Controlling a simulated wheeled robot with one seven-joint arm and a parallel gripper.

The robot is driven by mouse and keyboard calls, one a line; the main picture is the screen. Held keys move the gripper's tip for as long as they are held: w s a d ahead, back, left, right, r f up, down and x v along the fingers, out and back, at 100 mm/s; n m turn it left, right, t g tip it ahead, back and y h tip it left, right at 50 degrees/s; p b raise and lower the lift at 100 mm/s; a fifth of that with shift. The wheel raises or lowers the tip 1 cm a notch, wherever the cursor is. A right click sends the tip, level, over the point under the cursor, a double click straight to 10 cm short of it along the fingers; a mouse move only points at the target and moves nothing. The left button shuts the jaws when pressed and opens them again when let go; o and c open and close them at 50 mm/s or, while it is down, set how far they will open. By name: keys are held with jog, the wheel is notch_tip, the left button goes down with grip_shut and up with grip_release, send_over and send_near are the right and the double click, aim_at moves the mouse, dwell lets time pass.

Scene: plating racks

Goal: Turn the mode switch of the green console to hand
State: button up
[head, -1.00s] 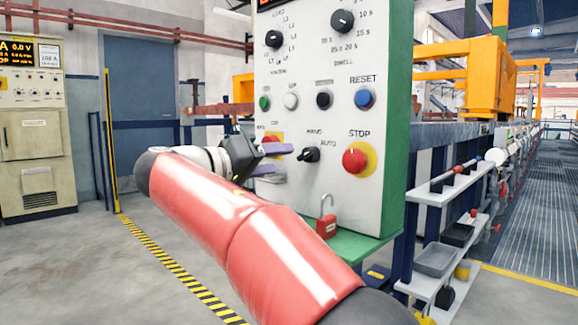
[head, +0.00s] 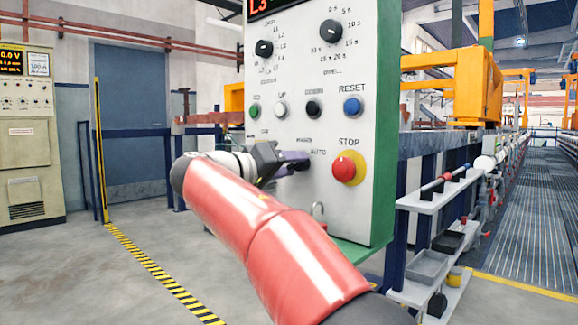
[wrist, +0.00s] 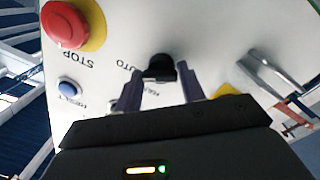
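The console (head: 330,100) has a light panel with green sides. Its mode switch is a black knob between the labels HAND and AUTO, below the row of buttons. In the wrist view the knob (wrist: 160,67) shows upside down, with AUTO beside it and the HAND label partly covered by my gripper. In the wrist view the fingers (wrist: 160,78) stand apart on either side of the knob, with small gaps seeming to remain. I cannot tell the knob's exact angle.
The red STOP button (head: 344,169) on its yellow ring sits just right of the switch. The blue RESET button (head: 352,107) and other buttons are above. A metal padlock shackle (head: 318,209) stands below. Shelves (head: 430,262) are at the right; open floor lies left.

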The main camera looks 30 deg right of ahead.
jog(key=shift+c, duration=0.9)
jog(key=shift+n+p, duration=0.3)
jog(key=n+p, duration=0.3)
jog(key=n, duration=0.1)
jog(key=shift+n, duration=0.3)
jog(key=n+p, duration=0.2)
jog(key=n, duration=0.2)
jog(key=shift+f+n+t+p, duration=0.2)
jog(key=shift+n+t+p, duration=0.2)
jog(key=shift+n+p, duration=0.75)
jog(key=shift+f+n+b, duration=0.1)
jog(key=shift+n+b, duration=0.2)
jog(key=shift+n, duration=0.25)
